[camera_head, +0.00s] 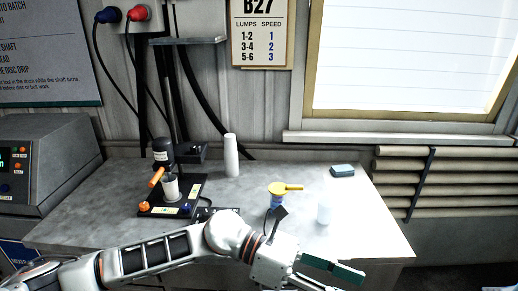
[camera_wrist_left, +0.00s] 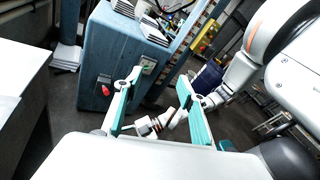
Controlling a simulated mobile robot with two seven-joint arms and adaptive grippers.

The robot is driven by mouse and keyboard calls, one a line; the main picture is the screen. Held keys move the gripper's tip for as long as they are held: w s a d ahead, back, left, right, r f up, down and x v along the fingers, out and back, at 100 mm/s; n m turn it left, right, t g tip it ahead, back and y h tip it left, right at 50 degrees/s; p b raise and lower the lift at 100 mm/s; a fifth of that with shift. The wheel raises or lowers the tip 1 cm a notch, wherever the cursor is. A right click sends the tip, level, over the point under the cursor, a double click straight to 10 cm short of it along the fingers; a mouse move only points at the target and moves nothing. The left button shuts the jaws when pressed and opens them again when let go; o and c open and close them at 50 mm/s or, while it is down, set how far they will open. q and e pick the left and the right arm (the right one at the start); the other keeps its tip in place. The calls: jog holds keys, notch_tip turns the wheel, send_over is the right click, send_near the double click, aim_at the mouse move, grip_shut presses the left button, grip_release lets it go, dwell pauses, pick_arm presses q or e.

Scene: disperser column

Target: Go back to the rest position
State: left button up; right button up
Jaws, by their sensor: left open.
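My left gripper (camera_head: 346,281) is low at the front edge of the grey worktop (camera_head: 270,190), its fingers pointing right. In the left wrist view my left gripper (camera_wrist_left: 159,78) has its two green-padded fingers spread apart, with no object clearly held between them. My left arm crosses the bottom of the head view and partly hides the bench's front edge.
A grey control box (camera_head: 60,155) is at left.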

pick_arm(q)
jog(key=w+a+r+n+t+h, duration=0.3)
jog(key=w+n+t+h, duration=0.4)
jog(key=n+t, duration=0.85)
jog(key=w+a+f+n+t+y, duration=0.3)
jog(key=w+a+f+n+y, duration=0.25)
jog(key=n, duration=0.45)
jog(key=w+a+f+n+t+y, duration=0.2)
jog(key=a+f+n+t+y, duration=0.25)
jog(key=a+f+n, duration=0.5)
jog(key=s+a+f+n+g+y, duration=0.1)
jog(key=s+a+f+n+y, duration=0.1)
jog(key=a+f+n+y, duration=0.25)
jog(key=s+a+f+n+g+y, duration=0.1)
jog(key=s+a+f+n+y, duration=0.15)
jog(key=f+n, duration=0.4)
jog(key=s+a+f+n+g+y, duration=0.3)
jog(key=s+a+f+n+g, duration=0.1)
jog(key=s+a+f, duration=0.9)
notch_tip(320, 180, down, 3)
jog(key=shift+s+r+n, duration=0.15)
jog(key=shift+s+n, duration=0.15)
jog(key=shift+n, duration=0.2)
